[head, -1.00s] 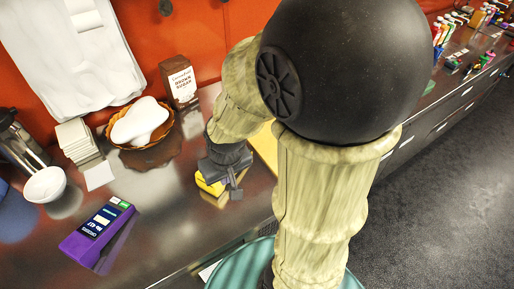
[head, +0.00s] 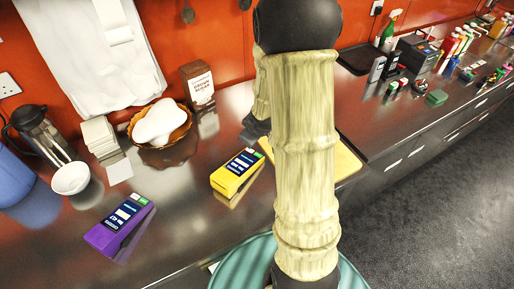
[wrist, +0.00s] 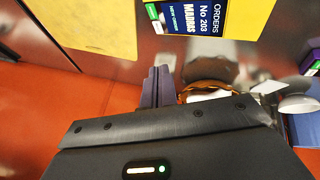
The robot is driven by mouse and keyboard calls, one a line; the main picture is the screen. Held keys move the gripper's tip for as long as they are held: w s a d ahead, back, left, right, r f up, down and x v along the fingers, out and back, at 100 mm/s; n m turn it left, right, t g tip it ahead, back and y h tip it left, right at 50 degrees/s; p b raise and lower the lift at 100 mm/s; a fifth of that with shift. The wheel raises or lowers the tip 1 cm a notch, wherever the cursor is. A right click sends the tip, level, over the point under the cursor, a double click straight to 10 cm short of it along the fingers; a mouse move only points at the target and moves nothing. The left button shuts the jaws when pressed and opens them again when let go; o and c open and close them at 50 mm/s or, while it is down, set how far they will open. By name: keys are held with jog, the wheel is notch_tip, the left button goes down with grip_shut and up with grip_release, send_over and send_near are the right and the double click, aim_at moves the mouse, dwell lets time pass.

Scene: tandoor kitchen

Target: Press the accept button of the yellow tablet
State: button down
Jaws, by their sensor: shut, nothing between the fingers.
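The yellow tablet (head: 228,184) lies on the steel counter, its dark screen (head: 241,163) facing up with a small green area at its far right end. In the wrist view, the yellow tablet (wrist: 250,18) is at the top. Its screen (wrist: 195,14) reads ORDERS, No 203, MADRAS, and the green accept button (wrist: 151,11) is at the screen's left end. My gripper (wrist: 158,86) is shut and empty, apart from the tablet. In the head view my arm hides the fingers; only a dark wrist part shows behind the tablet.
A purple tablet (head: 104,238) lies to the left. A yellow board (head: 345,163) is right of the yellow tablet, partly behind my arm. A basket (head: 162,152), a brown sugar box (head: 198,84) and a white bowl (head: 70,178) stand behind. The counter between the tablets is clear.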

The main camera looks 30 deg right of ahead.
jog(key=w+d+f+n+t+y+p, duration=0.2)
jog(key=w+d+f+n+y+p, duration=0.2)
jog(key=d+n+p, duration=0.2)
jog(key=shift+f, duration=0.2)
jog(key=shift+w, duration=0.1)
jog(key=b, duration=0.7)
send_over(261, 156)
jog(key=f, duration=0.7)
jog(key=shift+d+f, duration=0.25)
jog(key=shift+f, duration=0.15)
jog(key=shift+a+f+b, duration=0.15)
jog(key=shift+f+b, duration=0.2)
jog(key=shift+f, duration=0.1)
